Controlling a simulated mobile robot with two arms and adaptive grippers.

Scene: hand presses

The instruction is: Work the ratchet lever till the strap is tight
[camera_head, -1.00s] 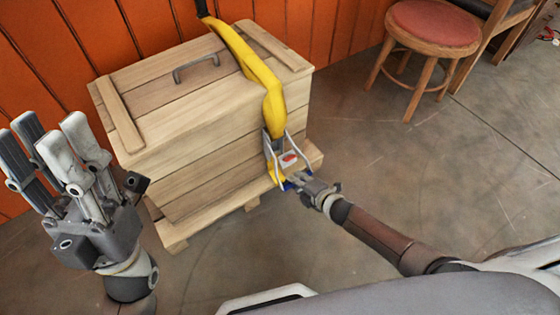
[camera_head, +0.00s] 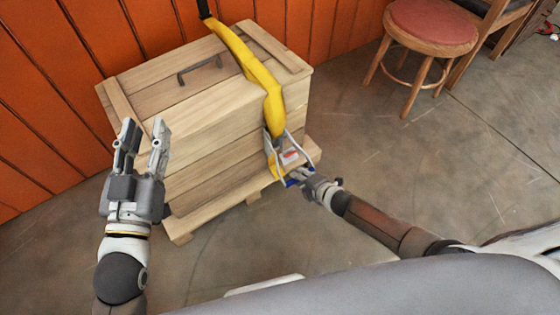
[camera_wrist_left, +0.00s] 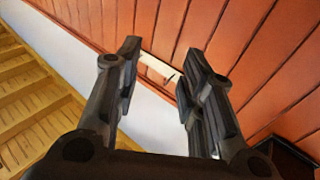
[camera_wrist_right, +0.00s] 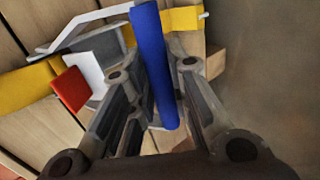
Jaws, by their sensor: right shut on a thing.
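A yellow strap (camera_head: 253,70) runs over the top of a wooden crate (camera_head: 195,130) and down its front right side. At its lower end hangs the metal ratchet (camera_head: 289,155) with a red part (camera_wrist_right: 72,90). Its lever has a blue handle (camera_wrist_right: 152,65), seen in the right wrist view. My right gripper (camera_head: 301,181) is shut on the blue handle, which lies between its fingers (camera_wrist_right: 155,100). My left gripper (camera_head: 142,135) is open and empty, raised in front of the crate's left side. Its parted fingers also show in the left wrist view (camera_wrist_left: 155,75).
The crate stands on a low wooden pallet (camera_head: 215,205) against an orange plank wall (camera_head: 50,100). A stool with a red seat (camera_head: 432,25) stands at the back right. The concrete floor (camera_head: 430,150) right of the crate is open.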

